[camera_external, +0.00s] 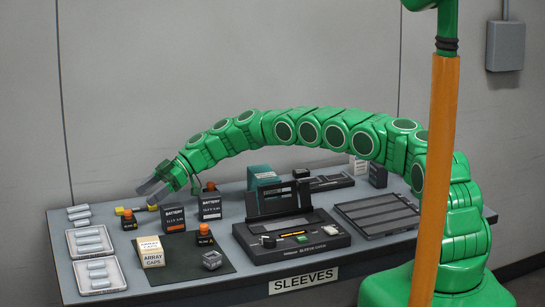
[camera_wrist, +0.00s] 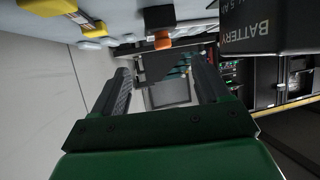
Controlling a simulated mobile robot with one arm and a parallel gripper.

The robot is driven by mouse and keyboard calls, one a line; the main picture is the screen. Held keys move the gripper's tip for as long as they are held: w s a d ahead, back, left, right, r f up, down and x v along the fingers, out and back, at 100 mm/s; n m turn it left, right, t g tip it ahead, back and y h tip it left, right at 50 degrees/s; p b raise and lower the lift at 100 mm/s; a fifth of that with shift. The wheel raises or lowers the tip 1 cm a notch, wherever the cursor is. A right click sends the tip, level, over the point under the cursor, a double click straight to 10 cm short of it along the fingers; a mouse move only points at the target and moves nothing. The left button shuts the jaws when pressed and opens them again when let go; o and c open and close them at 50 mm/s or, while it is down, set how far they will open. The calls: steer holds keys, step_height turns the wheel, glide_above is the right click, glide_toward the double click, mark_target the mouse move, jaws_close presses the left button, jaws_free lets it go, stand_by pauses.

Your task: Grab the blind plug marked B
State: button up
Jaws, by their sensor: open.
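Three small black plugs with orange tops stand on the bench in the external view: one at the left (camera_external: 129,221), one in front of the batteries (camera_external: 205,235), and one behind them (camera_external: 209,188). Their letters are too small to read, so I cannot tell which is B. My gripper (camera_external: 151,192) is open above the back left of the bench, apart from the plugs. In the wrist view its two fingers (camera_wrist: 161,74) are spread with nothing held. One orange-topped plug (camera_wrist: 162,31) shows upside down beyond the fingers, its marking not legible.
Two dark batteries (camera_external: 173,219) (camera_external: 210,208) stand close to the plugs; one looms at the right of the wrist view (camera_wrist: 262,28). A yellow-ended item (camera_external: 147,212) lies below my gripper. Array caps boxes (camera_external: 150,252), trays (camera_external: 98,274) and a splicer (camera_external: 290,237) fill the bench.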

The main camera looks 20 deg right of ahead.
mark_target(127, 210)
steer(key=shift+x, duration=1.85)
steer(key=shift+s+f+x, duration=0.1)
steer(key=shift+s+x, duration=0.05)
steer(key=shift+x, duration=0.65)
steer(key=shift+s+f+x, duration=0.1)
steer(key=shift+f+x, duration=0.05)
steer(key=shift+x, duration=1.55)
steer(key=c, duration=1.1)
